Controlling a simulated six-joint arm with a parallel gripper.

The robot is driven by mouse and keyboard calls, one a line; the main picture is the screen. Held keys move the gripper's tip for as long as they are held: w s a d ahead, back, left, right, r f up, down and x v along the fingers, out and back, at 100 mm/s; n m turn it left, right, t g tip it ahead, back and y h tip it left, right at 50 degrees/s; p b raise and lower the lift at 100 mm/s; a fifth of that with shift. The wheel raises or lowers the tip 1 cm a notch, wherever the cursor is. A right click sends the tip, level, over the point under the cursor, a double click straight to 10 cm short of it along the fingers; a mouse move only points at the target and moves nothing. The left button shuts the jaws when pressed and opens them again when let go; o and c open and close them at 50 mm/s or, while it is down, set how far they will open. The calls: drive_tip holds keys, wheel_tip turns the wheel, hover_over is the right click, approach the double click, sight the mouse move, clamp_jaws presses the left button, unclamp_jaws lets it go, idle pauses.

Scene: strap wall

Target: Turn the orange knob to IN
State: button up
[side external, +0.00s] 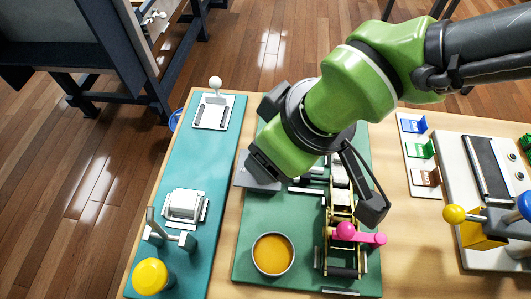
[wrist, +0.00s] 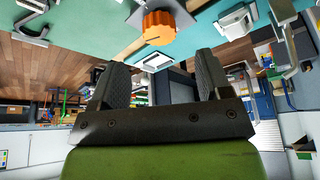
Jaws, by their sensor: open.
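The orange knob (wrist: 157,27) shows at the top of the wrist view. I cannot make this knob out in the side external view, where my arm covers part of the panel. My gripper (wrist: 160,66) is open and empty in the wrist view, with its two dark fingers spread wide. The knob appears beyond the fingers, not between them. In the side external view my gripper (side external: 315,196) is over the green panel (side external: 250,215).
A round cup with an orange-yellow top (side external: 272,253), a pink handle (side external: 360,235) and a brass frame (side external: 340,215) are near my gripper. A teal strip (side external: 195,145) with a yellow knob (side external: 149,276) lies left. Coloured tabs (side external: 420,150) and levers stand right.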

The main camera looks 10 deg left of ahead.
drive_tip(key=x, duration=0.6)
drive_tip(key=shift+w+a+f, duration=0.15)
drive_tip(key=shift+f, duration=0.1)
drive_tip(key=c, duration=0.9)
